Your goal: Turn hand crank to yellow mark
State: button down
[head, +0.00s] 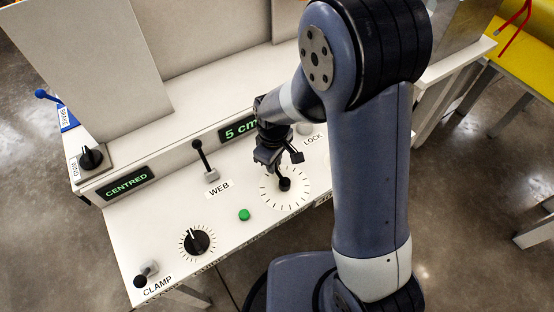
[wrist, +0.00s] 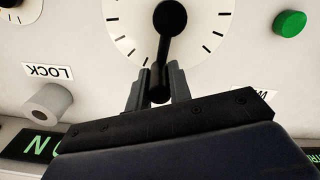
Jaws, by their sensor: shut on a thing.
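The hand crank is a black arm on a round hub (head: 284,184), set in the middle of a white dial with black tick marks (head: 267,201). In the wrist view the crank arm (wrist: 168,45) runs from its hub down to its handle. My gripper (head: 279,163) is at the dial's far edge. In the wrist view its two fingers (wrist: 158,88) stand on either side of the crank handle, shut on it. I see no yellow mark on the dial in either view; part of the dial is hidden by my gripper and arm.
A green button (head: 244,214), a WEB lever (head: 203,160), a black knob (head: 196,241) and a CLAMP switch (head: 147,270) share the panel. A LOCK knob (wrist: 48,103) is beside my gripper. Displays read "CENTRED" (head: 126,184) and "5 cm" (head: 238,130). A tall panel stands behind.

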jog(key=shift+s+a+n, duration=0.1)
jog(key=shift+n, duration=0.2)
jog(key=c, duration=1.3)
grip_release()
notch_tip(320, 180, up, 11)
jog(key=shift+f+p, duration=0.1)
jog(key=shift+p, duration=0.7)
notch_tip(320, 180, down, 11)
jog(key=shift+r+b, duration=0.1)
jog(key=shift+b, duration=0.7)
